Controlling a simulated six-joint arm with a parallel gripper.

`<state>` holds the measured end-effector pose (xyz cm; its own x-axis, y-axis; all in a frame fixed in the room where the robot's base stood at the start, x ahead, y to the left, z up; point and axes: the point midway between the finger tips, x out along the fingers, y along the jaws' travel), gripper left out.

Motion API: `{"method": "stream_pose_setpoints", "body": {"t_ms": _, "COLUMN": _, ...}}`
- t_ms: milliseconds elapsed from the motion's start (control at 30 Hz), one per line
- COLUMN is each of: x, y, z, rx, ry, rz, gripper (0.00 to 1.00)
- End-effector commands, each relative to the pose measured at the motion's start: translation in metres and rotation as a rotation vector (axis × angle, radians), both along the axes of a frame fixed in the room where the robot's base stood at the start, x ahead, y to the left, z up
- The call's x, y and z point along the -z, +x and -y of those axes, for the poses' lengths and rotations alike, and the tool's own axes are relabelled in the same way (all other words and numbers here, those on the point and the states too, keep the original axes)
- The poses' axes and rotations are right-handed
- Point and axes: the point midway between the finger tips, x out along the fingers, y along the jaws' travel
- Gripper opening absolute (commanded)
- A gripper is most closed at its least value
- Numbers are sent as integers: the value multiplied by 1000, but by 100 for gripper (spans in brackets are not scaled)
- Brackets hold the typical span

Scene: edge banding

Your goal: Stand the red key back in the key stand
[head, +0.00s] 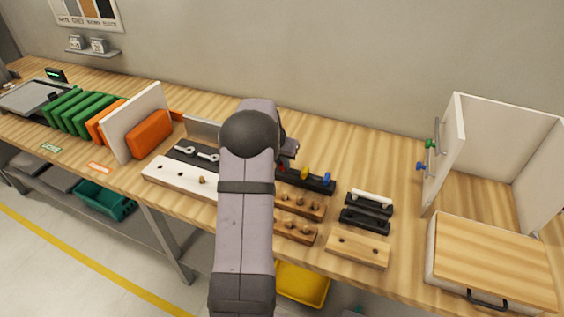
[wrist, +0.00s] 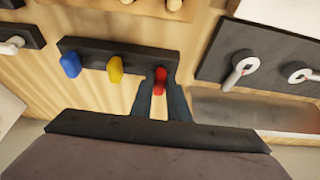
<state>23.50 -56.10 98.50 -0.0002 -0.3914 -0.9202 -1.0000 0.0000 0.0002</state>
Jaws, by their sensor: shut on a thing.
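The red key (wrist: 160,80) is between the two fingers of my gripper (wrist: 159,88) in the wrist view. My gripper is shut on it. The key is over the end of the black key stand (wrist: 97,47), in line with the yellow key (wrist: 115,68) and the blue key (wrist: 71,64), which stand in it. I cannot tell whether the red key's lower end is seated in the stand. In the head view my arm hides most of the gripper; the key stand (head: 315,184) shows just right of it, with a bit of red at its left end.
A dark board with white-headed wrenches (head: 197,153) lies left of the stand. Wooden blocks with holes (head: 300,203) lie in front, and black racks (head: 366,212) to the right. A white cabinet (head: 500,140) stands far right. The bench behind the stand is clear.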

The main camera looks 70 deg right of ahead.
Motion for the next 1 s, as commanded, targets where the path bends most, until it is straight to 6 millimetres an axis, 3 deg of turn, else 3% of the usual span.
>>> {"method": "stream_pose_setpoints", "body": {"t_ms": 1000, "x": 10, "y": 0, "z": 0, "rx": 0, "ry": 0, "rz": 0, "gripper": 0}}
